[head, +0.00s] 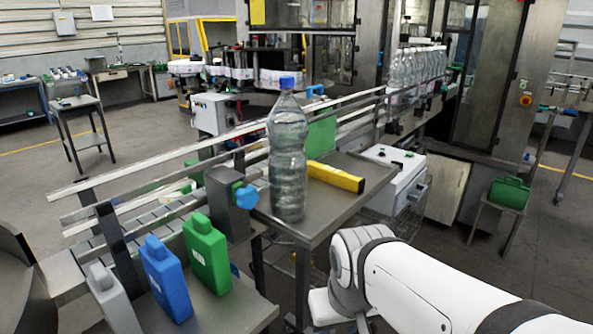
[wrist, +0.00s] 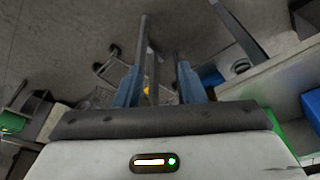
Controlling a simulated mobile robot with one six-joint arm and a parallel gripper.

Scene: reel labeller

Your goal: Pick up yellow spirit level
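The yellow spirit level (head: 336,178) lies on a small grey metal table (head: 340,207) in the head view. Its right end is dark, and its left end is close to the bottle, partly hidden behind it. My gripper (wrist: 160,75) shows in the wrist view with two bluish fingers apart and nothing between them. It points at the floor area and table legs. The level is not seen in the wrist view. In the head view my white arm is at the lower right, below and right of the table, and I cannot make out the fingers there.
A tall clear bottle with a blue cap (head: 288,150) stands on the table, left of the level. Blue (head: 165,279) and green (head: 207,253) jugs stand at the lower left. A conveyor rail (head: 150,185) runs behind. A white box (head: 393,175) is right of the table.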

